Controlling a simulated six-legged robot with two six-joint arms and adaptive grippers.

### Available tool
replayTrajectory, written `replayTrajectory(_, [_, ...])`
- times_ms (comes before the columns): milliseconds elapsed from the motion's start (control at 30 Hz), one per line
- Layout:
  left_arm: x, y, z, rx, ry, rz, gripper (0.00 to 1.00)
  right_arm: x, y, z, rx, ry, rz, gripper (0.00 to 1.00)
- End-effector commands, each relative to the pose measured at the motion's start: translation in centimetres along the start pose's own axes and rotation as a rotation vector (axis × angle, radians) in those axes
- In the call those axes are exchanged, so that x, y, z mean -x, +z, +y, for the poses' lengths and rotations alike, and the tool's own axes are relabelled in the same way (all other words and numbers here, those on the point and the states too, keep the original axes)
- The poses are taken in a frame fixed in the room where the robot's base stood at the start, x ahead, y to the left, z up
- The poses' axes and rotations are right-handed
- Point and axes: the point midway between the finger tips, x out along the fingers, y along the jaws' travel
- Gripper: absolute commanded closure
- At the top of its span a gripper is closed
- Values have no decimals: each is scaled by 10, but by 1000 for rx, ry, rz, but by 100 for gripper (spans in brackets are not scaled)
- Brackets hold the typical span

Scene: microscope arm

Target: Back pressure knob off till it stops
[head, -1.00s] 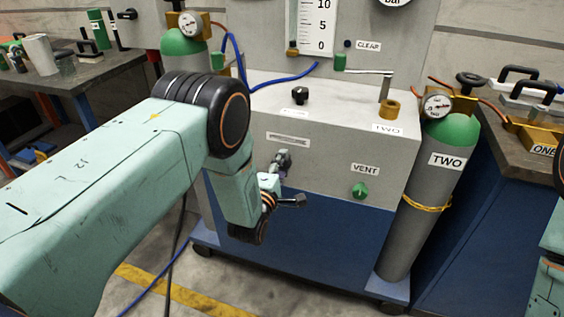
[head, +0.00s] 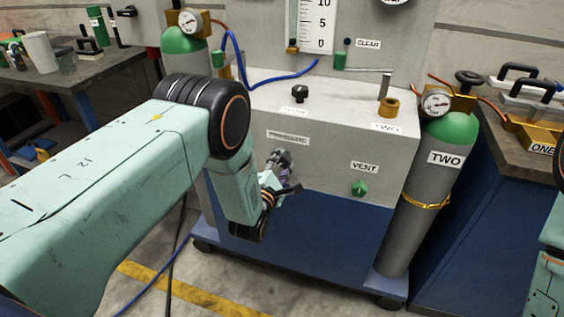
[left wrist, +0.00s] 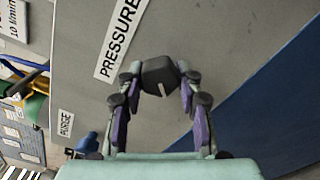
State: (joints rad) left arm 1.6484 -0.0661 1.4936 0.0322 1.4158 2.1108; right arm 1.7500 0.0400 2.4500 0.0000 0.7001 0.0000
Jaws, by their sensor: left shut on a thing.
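The dark pressure knob (left wrist: 160,76) shows in the left wrist view, with a pale mark on its face. It sits on the grey panel below the PRESSURE label (left wrist: 121,38). My left gripper (left wrist: 158,84) has its purple-and-grey fingers closed on either side of the knob. In the head view my left gripper (head: 279,161) reaches the front panel under the same label (head: 288,137); the fingers and wrist largely hide the knob there. My right gripper is out of view; only part of my right arm shows at the right edge.
A green VENT knob (head: 359,188) is on the same panel to the right. A black knob (head: 299,93) and a brass fitting (head: 389,107) stand on the box top. Grey cylinder TWO (head: 432,195) stands to the right. A blue hose (head: 268,82) runs behind.

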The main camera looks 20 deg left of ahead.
Motion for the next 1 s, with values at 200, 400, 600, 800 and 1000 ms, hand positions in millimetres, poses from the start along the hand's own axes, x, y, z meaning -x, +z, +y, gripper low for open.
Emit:
replayTrajectory(200, [0, 0, -1, 1, -2, -1, 96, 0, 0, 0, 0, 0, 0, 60])
replayTrajectory(400, [0, 0, -1, 0, -2, -1, 52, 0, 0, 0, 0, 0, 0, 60])
replayTrajectory(600, [0, 0, 0, 0, -1, 0, 41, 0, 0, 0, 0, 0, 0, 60])
replayTrajectory(800, [0, 0, 0, -2, 0, 0, 41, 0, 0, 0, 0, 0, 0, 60])
replayTrajectory(1000, [0, 0, 0, -69, 0, 0, 41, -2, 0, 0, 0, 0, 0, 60])
